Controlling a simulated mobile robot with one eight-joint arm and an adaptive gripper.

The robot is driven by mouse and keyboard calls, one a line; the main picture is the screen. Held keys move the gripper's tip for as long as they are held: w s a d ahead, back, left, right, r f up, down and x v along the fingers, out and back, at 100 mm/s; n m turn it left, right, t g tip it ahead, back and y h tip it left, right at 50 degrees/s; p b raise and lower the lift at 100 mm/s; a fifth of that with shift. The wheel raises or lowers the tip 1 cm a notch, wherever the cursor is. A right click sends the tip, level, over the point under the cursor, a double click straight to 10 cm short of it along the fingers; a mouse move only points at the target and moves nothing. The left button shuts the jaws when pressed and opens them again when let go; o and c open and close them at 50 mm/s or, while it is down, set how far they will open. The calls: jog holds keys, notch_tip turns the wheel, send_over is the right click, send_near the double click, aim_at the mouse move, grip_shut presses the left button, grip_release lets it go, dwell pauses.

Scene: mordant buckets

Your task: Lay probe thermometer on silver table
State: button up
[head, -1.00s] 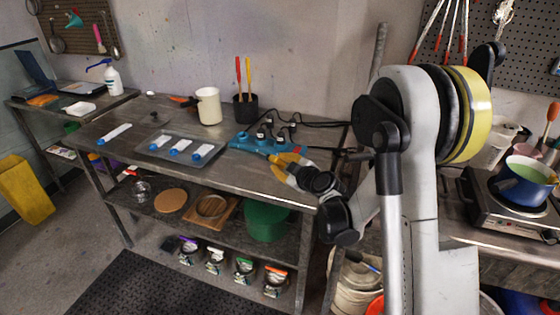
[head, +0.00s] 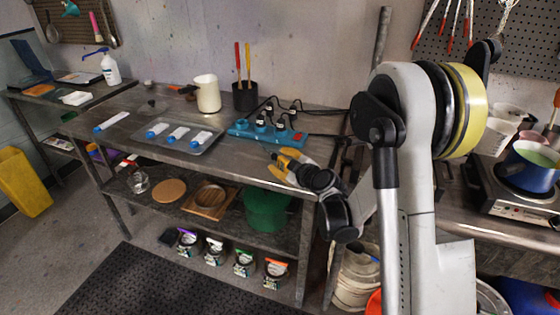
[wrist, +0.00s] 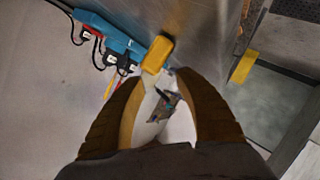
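I cannot make out for sure which thing is the probe thermometer. White sticks with blue ends are the nearest candidates: one (head: 111,121) lies bare on the table at the left, and three (head: 176,134) lie on a grey tray. The silver table (head: 225,165) is the long metal bench with shelves below. Whitish and dark shapes show between the fingers, too unclear to name.
The blue power strip (head: 266,132) with plugs and black cables lies near my gripper. A cream mug (head: 207,93) and a black pot (head: 245,97) with tools stand at the back. A hot plate with a blue pot (head: 530,167) is at the right. The table's front left is fairly clear.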

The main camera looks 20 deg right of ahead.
jog(key=v, duration=1.2)
dwell(0.3)
jog(key=s+a+r+m+g+h, duration=0.1)
jog(key=s+a+r+m+g, duration=0.2)
jog(key=s, duration=0.4)
jog(key=s+a+r+m+g, duration=0.2)
jog(key=s+a+m, duration=0.15)
jog(key=s, duration=0.45)
jog(key=s+d+m+g+h, duration=0.1)
jog(key=s+m, duration=0.3)
jog(key=s, duration=0.5)
jog(key=shift+s+d+g+h, duration=0.25)
jog(key=shift+s+g+h, duration=0.1)
jog(key=shift+g+h, duration=0.35)
